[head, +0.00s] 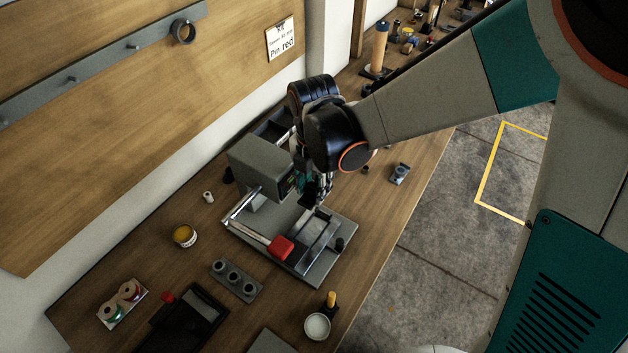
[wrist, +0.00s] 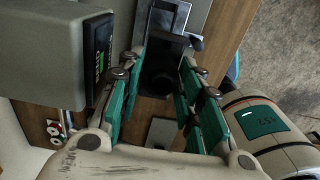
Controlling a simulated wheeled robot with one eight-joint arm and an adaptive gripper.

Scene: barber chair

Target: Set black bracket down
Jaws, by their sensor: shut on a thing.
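My gripper (head: 316,186) is over the grey baseplate (head: 318,275) of a bench fixture, beside its box-shaped grey head (head: 258,168). It is shut on a dark piece, which looks like the black bracket (head: 311,199). In the wrist view the teal fingers of my gripper (wrist: 162,66) stand on either side of the black bracket (wrist: 160,82). The fingers and shadow hide part of its shape. I cannot tell whether the bracket touches the fixture below.
The fixture has a red-ended lever (head: 281,248) and a metal rail or slide (head: 320,232). A grey holed block (head: 236,281), a yellow-topped tin (head: 185,236), a white cup (head: 317,326) and a small grey part (head: 400,173) stand around it. The bench's right edge is close.

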